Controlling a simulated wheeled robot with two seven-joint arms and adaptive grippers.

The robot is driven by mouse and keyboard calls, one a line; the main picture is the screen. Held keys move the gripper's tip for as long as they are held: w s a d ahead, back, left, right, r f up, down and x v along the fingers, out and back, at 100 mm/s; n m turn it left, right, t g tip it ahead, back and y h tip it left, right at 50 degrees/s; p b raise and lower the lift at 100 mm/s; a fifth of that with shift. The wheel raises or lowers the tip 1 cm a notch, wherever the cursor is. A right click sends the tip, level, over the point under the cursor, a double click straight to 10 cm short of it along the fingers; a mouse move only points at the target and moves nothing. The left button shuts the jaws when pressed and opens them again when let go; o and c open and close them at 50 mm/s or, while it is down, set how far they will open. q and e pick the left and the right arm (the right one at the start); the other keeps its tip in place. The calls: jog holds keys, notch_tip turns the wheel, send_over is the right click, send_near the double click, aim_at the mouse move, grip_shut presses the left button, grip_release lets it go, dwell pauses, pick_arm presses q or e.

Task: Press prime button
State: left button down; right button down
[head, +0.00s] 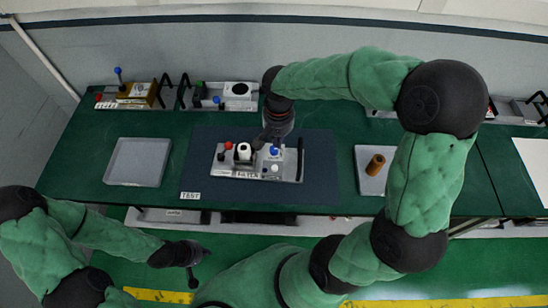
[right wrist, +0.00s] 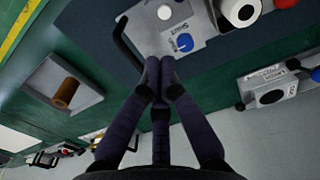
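A light grey control unit (head: 288,175) stands on the dark mat. It carries a red knob (head: 227,147), a white cylinder (head: 244,152), a blue button (head: 274,151) and a small white button (head: 274,169). The labels are too small to tell which one is prime. My right gripper (head: 262,144) is above the unit, between the white cylinder and the blue button. In the right wrist view its fingers (right wrist: 159,68) are together and empty, near the blue button (right wrist: 185,43); contact cannot be told. My left gripper (head: 196,270) is low, off the table's front edge; its finger opening is unclear.
A grey tray (head: 138,161) lies at left, and another tray (head: 370,178) with a brown cylinder (head: 376,164) at right. Other units (head: 238,91) line the back. A black handle (head: 300,160) rises at the control unit's right end.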

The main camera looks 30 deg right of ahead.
aim_at(277, 169)
notch_tip(277, 169, down, 14)
jog(key=shift+w+f+b, duration=0.1)
jog(key=shift+b, duration=0.75)
notch_tip(277, 169, down, 2)
jog(key=shift+f+b, duration=0.1)
jog(key=shift+b, duration=1.15)
jog(key=shift+s+a+f, duration=0.1)
jog(key=shift+s, duration=0.15)
jog(key=shift+f, duration=0.1)
